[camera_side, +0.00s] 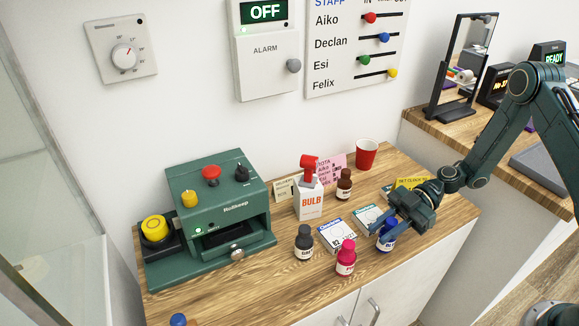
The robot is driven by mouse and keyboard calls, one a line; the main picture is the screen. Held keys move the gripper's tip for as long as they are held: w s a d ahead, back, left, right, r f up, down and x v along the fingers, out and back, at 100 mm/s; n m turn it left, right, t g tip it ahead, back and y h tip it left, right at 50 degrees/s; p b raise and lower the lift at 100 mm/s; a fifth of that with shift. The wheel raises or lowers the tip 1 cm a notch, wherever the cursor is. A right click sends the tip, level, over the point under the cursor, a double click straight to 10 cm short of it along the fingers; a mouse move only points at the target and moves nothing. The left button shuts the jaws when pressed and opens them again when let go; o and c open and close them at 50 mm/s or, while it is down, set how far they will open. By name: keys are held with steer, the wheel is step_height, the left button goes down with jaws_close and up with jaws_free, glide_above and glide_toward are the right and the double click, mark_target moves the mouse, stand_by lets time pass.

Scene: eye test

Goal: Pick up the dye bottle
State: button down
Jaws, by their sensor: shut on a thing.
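My gripper (389,228) reaches in from the right, angled down to the left. It is shut on a small blue bottle (386,243) with a pale label. The fingers hide the bottle's upper part. I cannot tell whether its base touches the counter. Similar bottles stand upright nearby: a magenta one (346,260) to the left and front, a black one (304,243) further left, and a brown one (344,185) behind. Which of these is the dye bottle I cannot read from the labels.
Small boxes (337,235) lie beside my gripper on the wooden counter (290,275). A BULB box (309,202), a red cup (366,154) and a pink note (331,168) are behind. A green machine (215,207) fills the left.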

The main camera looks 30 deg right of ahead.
mark_target(384, 233)
step_height(384, 233, up, 19)
steer(key=shift+r, duration=0.2)
stand_by(0.5)
steer(key=shift+w+a, duration=0.1)
steer(key=shift+w, duration=0.05)
stand_by(0.5)
